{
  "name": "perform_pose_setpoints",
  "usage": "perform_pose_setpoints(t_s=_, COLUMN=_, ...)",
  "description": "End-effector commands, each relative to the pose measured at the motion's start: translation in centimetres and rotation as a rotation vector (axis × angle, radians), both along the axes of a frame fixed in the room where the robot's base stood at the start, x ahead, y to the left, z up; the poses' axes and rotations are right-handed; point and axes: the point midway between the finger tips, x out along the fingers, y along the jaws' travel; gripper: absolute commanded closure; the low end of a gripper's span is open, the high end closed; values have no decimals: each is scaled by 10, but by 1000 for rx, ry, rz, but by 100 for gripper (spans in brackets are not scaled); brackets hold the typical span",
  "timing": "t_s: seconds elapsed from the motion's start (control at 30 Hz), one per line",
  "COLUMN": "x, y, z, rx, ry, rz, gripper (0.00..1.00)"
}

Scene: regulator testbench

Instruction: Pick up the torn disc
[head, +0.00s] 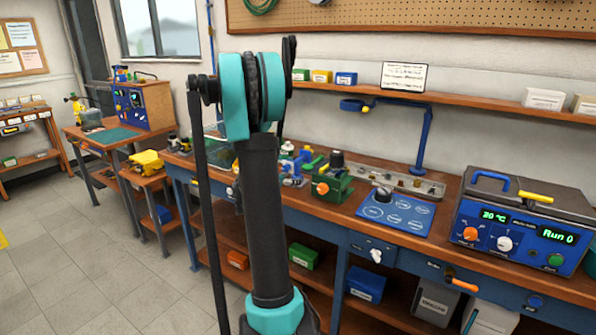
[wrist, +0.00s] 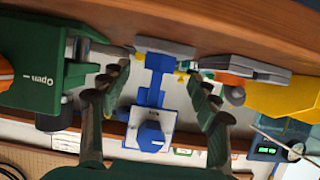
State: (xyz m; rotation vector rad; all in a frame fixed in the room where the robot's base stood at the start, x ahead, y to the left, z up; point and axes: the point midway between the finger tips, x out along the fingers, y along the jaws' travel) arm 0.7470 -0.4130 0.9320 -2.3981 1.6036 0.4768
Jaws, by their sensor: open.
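I cannot make out a torn disc for certain in either view. My gripper (wrist: 158,76) shows in the wrist view with its two dark fingers spread apart and nothing between them. Beyond the fingers, in line with the gap, stands a blue fixture (wrist: 153,95) with a pale plate. A green block marked "Open" (wrist: 38,85) is to the left of the fingers in that view. In the head view a green fixture (head: 334,188) with an orange knob stands on the bench, and my arm hides part of the bench beside it.
The wooden bench (head: 452,200) carries a blue mat (head: 408,226) with white outlines and a dark knob-like part (head: 383,194). A grey tray (head: 415,184) lies behind it. A blue test unit (head: 520,232) stands at the right. A blue lamp arm (head: 426,140) rises at the back.

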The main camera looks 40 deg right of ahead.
Motion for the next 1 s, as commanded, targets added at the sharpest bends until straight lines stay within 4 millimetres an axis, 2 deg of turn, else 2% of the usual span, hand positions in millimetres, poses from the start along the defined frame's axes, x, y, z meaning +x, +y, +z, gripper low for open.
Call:
perform_pose_setpoints(t_s=0.17, x=4, y=-9, z=-2, rx=1, ry=1, rz=-1, gripper=38)
perform_pose_setpoints(t_s=0.43, x=18, y=-43, z=-11, rx=0, ry=0, rz=-1, gripper=38)
perform_pose_setpoints(t_s=0.7, x=20, y=-47, z=-14, rx=0, ry=0, rz=1, gripper=38)
perform_pose_setpoints(t_s=1.0, x=20, y=-47, z=-13, rx=0, ry=1, rz=0, gripper=74)
